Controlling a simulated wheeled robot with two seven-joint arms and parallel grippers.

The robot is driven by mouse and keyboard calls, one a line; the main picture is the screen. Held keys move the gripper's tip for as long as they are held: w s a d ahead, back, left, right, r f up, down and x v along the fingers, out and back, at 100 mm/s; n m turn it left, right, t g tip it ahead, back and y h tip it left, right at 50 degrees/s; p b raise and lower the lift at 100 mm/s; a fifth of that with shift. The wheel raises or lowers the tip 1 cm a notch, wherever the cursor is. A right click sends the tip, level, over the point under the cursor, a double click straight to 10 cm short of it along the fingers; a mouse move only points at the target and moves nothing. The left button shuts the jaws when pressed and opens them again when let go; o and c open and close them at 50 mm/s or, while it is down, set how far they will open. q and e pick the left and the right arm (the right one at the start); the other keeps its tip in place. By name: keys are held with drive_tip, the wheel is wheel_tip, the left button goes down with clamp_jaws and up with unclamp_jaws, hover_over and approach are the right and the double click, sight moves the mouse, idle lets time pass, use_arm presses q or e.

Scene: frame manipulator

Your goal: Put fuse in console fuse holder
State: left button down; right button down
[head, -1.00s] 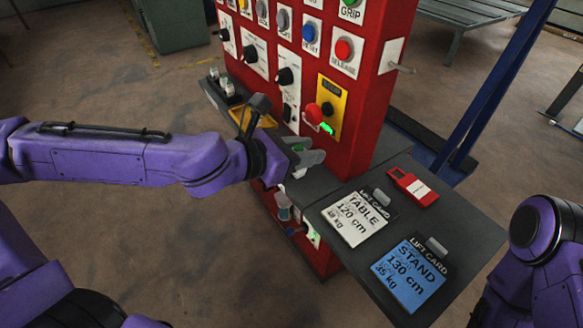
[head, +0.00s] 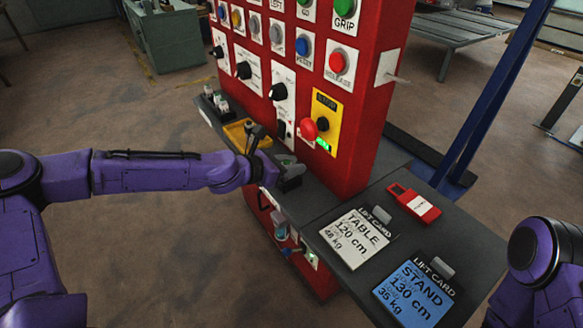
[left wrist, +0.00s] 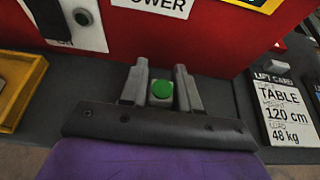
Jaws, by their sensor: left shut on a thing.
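My left gripper (head: 292,178) is in front of the red console (head: 350,150), just above the grey ledge and below the red mushroom button. Its fingers are shut on a small grey piece with a round green end, which I take to be the fuse (left wrist: 162,89). In the left wrist view, the piece sits between the two grey fingers (left wrist: 162,92), with the console's red face beyond. An open bay with wires (head: 280,230) shows low on the console; I cannot make out a fuse holder there. My right gripper is out of view.
A yellow tray (head: 236,136) and a dark rack with several small pieces (head: 214,104) stand on the ledge at left. At right, a side shelf carries a TABLE card (head: 357,238), a STAND card (head: 412,292) and a red tag (head: 413,203).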

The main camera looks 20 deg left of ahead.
use_arm(q)
drive_tip(key=shift+f, duration=0.2)
drive_tip(key=c, duration=0.8)
unclamp_jaws()
drive_tip(key=shift+r, duration=0.1)
drive_tip(key=shift+r, duration=0.2)
drive_tip(key=p+v, duration=0.9)
drive_tip(key=v, duration=0.3)
drive_tip(key=shift+p, duration=0.35)
